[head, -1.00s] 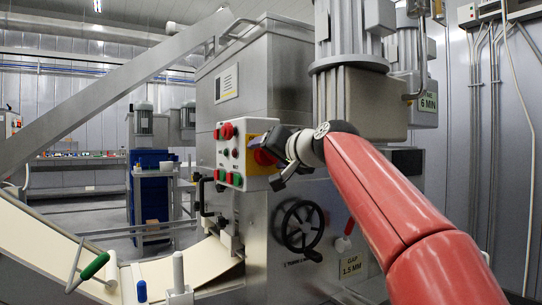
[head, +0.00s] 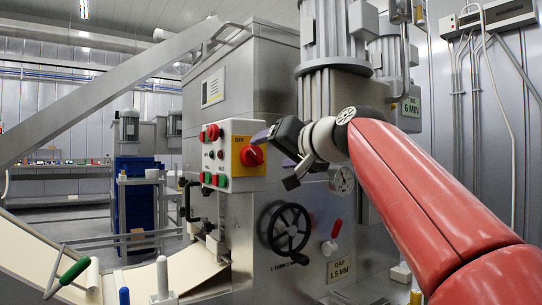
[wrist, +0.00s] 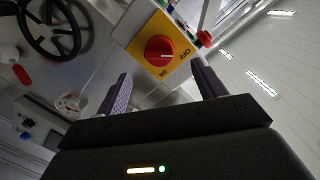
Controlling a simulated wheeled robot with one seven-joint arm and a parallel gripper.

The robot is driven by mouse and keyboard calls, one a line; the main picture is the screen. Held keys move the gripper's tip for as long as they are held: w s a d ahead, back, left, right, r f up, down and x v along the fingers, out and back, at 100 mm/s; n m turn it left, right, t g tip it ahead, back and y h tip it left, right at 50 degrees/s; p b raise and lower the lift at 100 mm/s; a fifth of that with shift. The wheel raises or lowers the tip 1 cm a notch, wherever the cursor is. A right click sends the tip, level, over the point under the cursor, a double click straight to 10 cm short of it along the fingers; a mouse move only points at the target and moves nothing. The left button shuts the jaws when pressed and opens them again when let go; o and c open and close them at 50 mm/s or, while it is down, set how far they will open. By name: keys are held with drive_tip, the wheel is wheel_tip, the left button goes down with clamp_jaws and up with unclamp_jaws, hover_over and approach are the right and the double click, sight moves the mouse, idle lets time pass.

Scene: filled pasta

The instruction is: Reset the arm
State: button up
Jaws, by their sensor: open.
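My gripper (head: 278,158) is at the end of my red arm, in front of the machine's control panel (head: 218,155). In the wrist view my gripper (wrist: 160,90) shows two dark fingers spread apart with nothing between them. A red rotary switch (head: 251,155) on a yellow plate sits at the panel's right side, just left of the fingers in the head view. The switch also shows in the wrist view (wrist: 159,51), ahead of the gap between the fingers, its plate marked OFF and ON. The fingers appear clear of it.
A black handwheel (head: 287,233) and a red-tipped lever (head: 336,229) are on the machine front below my gripper. A pale dough sheet (head: 40,256) runs on the left, with a green-handled lever (head: 75,270). A blue crate stack (head: 138,195) stands behind.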

idle(0.3)
drive_tip(key=s+d+f+g+h, duration=0.2)
drive_tip(key=s+f, duration=0.7)
drive_tip(key=f, duration=0.5)
drive_tip(key=s+d+f+g+h+p, duration=0.1)
drive_tip(key=s+d+f+g+h, duration=0.2)
drive_tip(key=s+d+f, duration=0.4)
drive_tip(key=s+d+f+g+h+p, duration=0.1)
drive_tip(key=s+d+f+g+h, duration=0.2)
drive_tip(key=s+f, duration=0.9)
wheel_tip(320, 180, down, 11)
drive_tip(key=shift+s+d+r+h, duration=0.2)
drive_tip(key=shift+s+d+h, duration=0.2)
drive_tip(key=shift+d+h, duration=0.5)
drive_tip(key=shift+d, duration=0.15)
